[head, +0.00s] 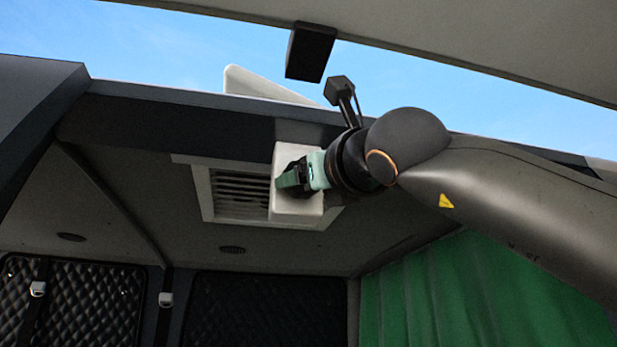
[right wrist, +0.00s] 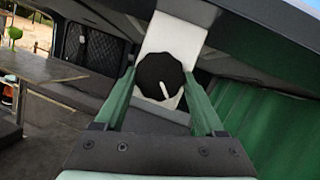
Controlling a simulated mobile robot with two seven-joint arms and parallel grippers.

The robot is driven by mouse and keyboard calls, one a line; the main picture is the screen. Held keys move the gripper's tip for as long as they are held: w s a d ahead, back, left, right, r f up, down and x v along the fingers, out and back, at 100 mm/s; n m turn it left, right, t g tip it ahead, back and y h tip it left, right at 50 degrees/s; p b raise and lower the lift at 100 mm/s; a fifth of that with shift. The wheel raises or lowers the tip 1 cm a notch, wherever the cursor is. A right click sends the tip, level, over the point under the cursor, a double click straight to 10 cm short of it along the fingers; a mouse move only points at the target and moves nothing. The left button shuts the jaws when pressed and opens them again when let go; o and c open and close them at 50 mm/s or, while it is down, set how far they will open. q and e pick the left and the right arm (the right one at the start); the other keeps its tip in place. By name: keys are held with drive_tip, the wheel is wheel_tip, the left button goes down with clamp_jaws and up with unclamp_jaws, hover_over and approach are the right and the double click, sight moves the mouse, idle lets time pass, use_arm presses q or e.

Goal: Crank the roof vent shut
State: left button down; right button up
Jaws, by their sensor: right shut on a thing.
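The roof vent (head: 208,190) is a white frame with dark slats in the van ceiling. Its white lid (head: 262,87) stands tilted up above the roof edge. A white housing (head: 297,207) hangs at the vent's right side. In the right wrist view, a black faceted crank knob (right wrist: 158,72) with a white pointer line sits on the white housing (right wrist: 180,38). My right gripper (head: 296,176) has its green fingers shut on the knob, one on each side. In the head view the fingers mostly hide the knob. My left gripper is not in view.
The raised tailgate (head: 500,45) spans the top, with a black block (head: 311,52) hanging from its edge above my right wrist. A green curtain (head: 440,290) hangs at the right. Dark quilted panels (head: 255,308) stand at the back. Space below the vent looks clear.

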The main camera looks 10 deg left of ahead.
drive_tip(key=shift+r+n+g+p, duration=0.1)
drive_tip(key=shift+n+g+p, duration=0.25)
drive_tip(key=shift+n, duration=0.55)
drive_tip(key=shift+n+y, duration=0.3)
drive_tip(key=o, duration=1.3)
drive_tip(key=shift+o, duration=0.2)
drive_tip(key=b+v, duration=0.7)
drive_tip(key=v, duration=0.5)
drive_tip(key=shift+s+d, duration=0.2)
drive_tip(key=shift+s, duration=0.05)
drive_tip(key=shift+w, duration=0.1)
